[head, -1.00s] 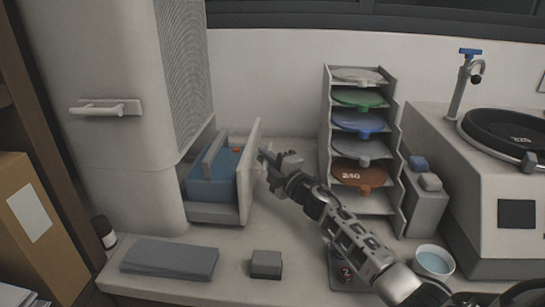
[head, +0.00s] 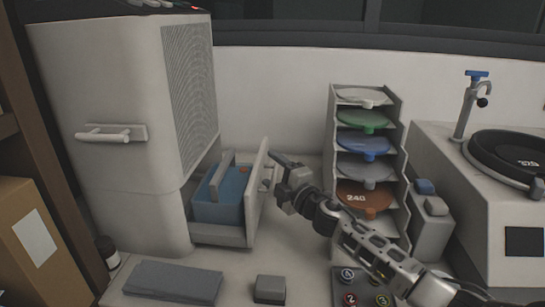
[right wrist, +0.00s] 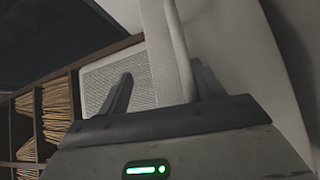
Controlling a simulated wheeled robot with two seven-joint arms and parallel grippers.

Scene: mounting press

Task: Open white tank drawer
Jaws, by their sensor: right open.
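The white tank drawer (head: 257,193) stands pulled out from the lower part of the white machine (head: 120,120). A blue tank (head: 220,197) with a grey handle sits inside it. My right gripper (head: 277,172) is open at the right, outer side of the drawer front, close to its pull. In the right wrist view, a pale upright bar (right wrist: 181,50) shows between the two spread fingers (right wrist: 162,90); I cannot tell whether they touch it. My left gripper is not in view.
A rack of coloured discs (head: 367,160) stands right of my right gripper, close to my forearm. A grey folded cloth (head: 174,282) and a small grey block (head: 270,289) lie in front. A polishing machine (head: 480,200) stands at far right.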

